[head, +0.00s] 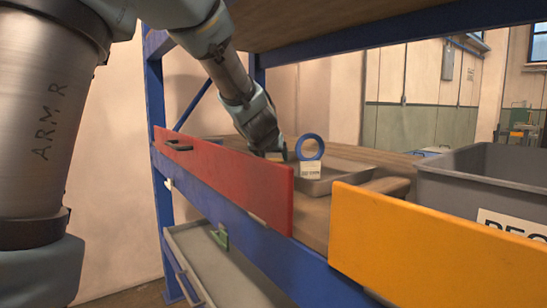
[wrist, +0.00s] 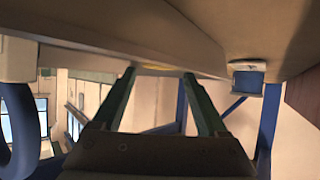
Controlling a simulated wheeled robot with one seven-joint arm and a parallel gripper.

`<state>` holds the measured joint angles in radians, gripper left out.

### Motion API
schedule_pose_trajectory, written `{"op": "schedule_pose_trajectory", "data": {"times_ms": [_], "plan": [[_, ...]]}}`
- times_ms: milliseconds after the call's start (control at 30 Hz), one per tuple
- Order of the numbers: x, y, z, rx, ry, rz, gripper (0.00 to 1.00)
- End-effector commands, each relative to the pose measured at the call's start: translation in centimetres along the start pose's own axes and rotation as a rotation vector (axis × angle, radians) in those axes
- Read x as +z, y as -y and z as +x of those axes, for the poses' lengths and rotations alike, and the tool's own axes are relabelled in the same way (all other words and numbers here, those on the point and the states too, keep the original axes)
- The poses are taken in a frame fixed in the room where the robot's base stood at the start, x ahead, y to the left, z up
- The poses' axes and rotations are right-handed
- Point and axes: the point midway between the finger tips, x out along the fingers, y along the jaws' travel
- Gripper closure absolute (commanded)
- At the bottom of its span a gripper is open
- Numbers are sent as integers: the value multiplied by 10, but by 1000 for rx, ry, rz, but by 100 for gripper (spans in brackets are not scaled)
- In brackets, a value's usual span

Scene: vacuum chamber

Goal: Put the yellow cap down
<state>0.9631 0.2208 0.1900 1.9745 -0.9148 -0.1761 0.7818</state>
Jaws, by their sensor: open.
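My gripper (head: 272,153) reaches over the red board to the shelf top in the head view. In the wrist view its two green fingers (wrist: 160,74) are spread apart with a clear gap. A thin yellow patch, seemingly the yellow cap (wrist: 165,67), shows at the shelf surface just beyond the fingertips. It is seen nearly edge-on, and I cannot tell whether a finger touches it. The cap is not visible in the head view, where the gripper and red board hide that spot.
A blue ring on a white labelled stand (head: 310,170) is close right of my gripper, by a shallow grey metal tray (head: 345,172). The red board (head: 230,180) and orange board (head: 400,245) edge the shelf front. A grey bin (head: 480,185) stands at right. Another shelf is overhead.

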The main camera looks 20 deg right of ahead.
Motion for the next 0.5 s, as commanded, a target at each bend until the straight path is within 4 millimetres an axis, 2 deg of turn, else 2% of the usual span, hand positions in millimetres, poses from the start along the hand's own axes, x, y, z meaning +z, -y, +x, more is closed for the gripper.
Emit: {"op": "schedule_pose_trajectory", "data": {"times_ms": [33, 200, 333, 500], "plan": [[-4, -1, -12, 2, -1, 1, 24], [-3, 0, -36, 1, 0, 0, 24], [-1, 0, -46, 0, 0, 0, 24], [1, 0, -48, -1, 1, 1, 24]]}}
